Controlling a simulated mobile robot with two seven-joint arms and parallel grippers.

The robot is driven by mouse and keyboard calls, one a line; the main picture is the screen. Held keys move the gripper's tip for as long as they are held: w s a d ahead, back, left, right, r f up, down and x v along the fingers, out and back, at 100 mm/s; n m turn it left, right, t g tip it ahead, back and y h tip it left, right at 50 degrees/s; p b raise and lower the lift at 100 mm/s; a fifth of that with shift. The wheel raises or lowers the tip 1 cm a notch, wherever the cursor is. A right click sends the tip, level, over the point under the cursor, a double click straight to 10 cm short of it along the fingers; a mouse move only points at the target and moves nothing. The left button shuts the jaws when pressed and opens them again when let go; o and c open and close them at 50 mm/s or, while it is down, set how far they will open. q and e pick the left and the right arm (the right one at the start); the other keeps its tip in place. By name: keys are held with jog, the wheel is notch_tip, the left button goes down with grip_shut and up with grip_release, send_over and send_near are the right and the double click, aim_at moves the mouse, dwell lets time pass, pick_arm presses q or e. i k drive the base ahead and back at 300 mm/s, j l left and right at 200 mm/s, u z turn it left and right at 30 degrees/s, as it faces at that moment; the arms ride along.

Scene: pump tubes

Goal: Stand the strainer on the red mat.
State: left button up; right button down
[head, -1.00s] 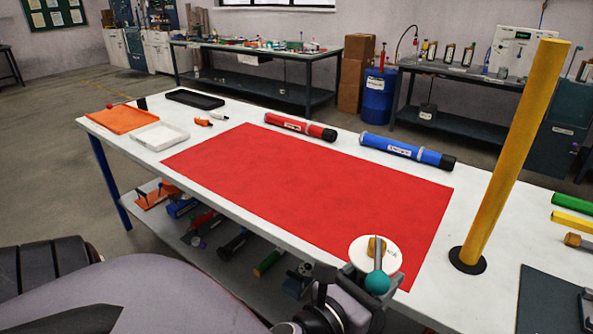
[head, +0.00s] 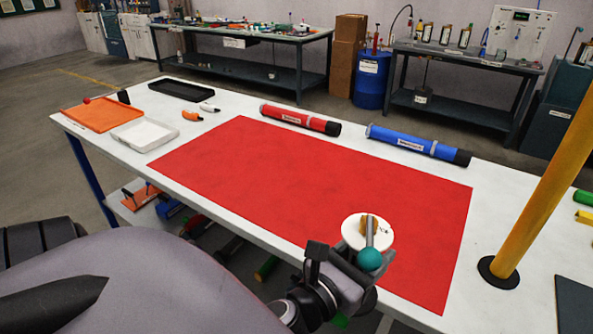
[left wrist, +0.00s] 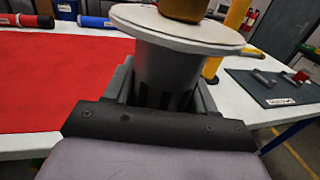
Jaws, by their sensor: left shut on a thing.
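My left gripper (head: 352,277) is shut on the strainer (head: 352,232), near the front right part of the red mat (head: 300,180). In the head view the strainer shows as a white disc with a brass-brown piece on top, and a grey rod with a teal ball crosses in front. In the left wrist view, the strainer's grey tapered body (left wrist: 172,75) stands between the jaws under the wide white disc, nearly upright. Its lower end is hidden by the gripper, so I cannot tell its height above the mat. My right gripper is not in view.
A red tube (head: 300,120) and a blue tube (head: 418,144) lie along the mat's far side. A yellow post (head: 545,190) stands right of the mat. An orange tray (head: 103,115), a white tray (head: 145,134) and a black tray (head: 187,90) are at the far left. The mat is otherwise bare.

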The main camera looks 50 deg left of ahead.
aim_at(287, 189)
jog(key=i+j, duration=0.1)
jog(key=j, duration=0.8)
jog(key=i+j, duration=0.15)
jog(key=j, duration=0.35)
